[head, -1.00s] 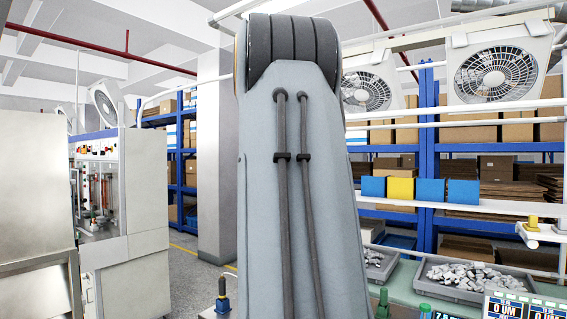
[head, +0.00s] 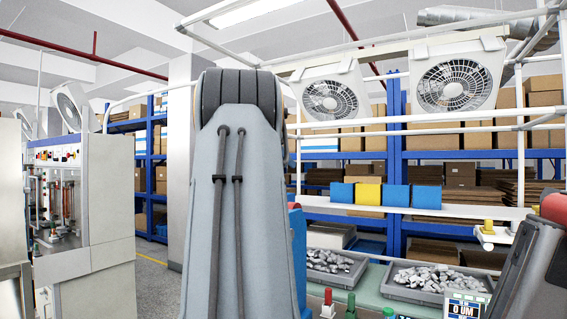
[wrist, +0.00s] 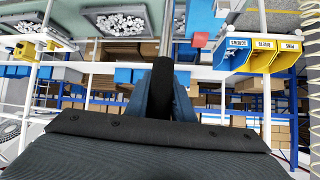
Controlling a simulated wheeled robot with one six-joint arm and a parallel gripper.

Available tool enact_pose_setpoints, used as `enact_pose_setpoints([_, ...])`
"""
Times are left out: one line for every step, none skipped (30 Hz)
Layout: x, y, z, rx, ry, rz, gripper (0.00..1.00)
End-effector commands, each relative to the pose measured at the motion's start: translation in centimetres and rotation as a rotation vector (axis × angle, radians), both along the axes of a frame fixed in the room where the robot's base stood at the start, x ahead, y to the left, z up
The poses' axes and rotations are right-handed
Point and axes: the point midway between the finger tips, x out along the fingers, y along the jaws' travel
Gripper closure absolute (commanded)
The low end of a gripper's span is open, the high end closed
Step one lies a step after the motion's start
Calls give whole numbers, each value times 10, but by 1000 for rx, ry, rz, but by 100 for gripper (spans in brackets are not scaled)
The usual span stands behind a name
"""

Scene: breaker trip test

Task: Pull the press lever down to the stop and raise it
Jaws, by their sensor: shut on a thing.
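The press lever shows in the wrist view as a bare metal rod (wrist: 166,30) ending in a black grip (wrist: 161,88). My gripper (wrist: 165,100) is shut on this grip, with a dark blue finger on each side. The fingers hide part of the grip. In the head view my grey arm stands in front of the bench, and neither my gripper nor the lever can be made out there. The lever's pivot and stop cannot be made out.
Two grey trays of metal parts (head: 440,283) lie on the green bench. A small display (head: 462,308) stands at its front. A shelf with blue and yellow bins (head: 368,193) runs behind, with fans (head: 455,83) above. Labelled bins (wrist: 262,58) show in the wrist view. A cabinet (head: 100,215) stands left.

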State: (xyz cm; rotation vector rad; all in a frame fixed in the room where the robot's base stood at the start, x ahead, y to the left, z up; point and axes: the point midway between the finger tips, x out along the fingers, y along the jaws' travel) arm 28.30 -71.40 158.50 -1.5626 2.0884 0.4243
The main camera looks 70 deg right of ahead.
Motion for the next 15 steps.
enact_pose_setpoints([-1,0,-1,2,2,-1,100])
enact_pose_setpoints([0,0,-1,2,2,-1,77])
enact_pose_setpoints([0,0,-1,2,2,-1,70])
enact_pose_setpoints([0,0,-1,2,2,-1,65])
enact_pose_setpoints([0,0,-1,1,1,0,60])
enact_pose_setpoints([0,0,-1,1,1,0,60])
enact_pose_setpoints([0,0,-1,1,1,0,60])
enact_pose_setpoints([0,0,-1,1,1,0,60])
enact_pose_setpoints([0,0,-1,0,1,0,60])
enact_pose_setpoints([0,0,-1,0,1,0,60])
enact_pose_setpoints([1,0,-1,0,1,0,60])
enact_pose_setpoints([1,0,-1,0,1,1,60])
enact_pose_setpoints([1,1,-1,0,1,1,60])
enact_pose_setpoints([1,1,0,0,1,1,60])
enact_pose_setpoints([2,3,1,0,1,1,60])
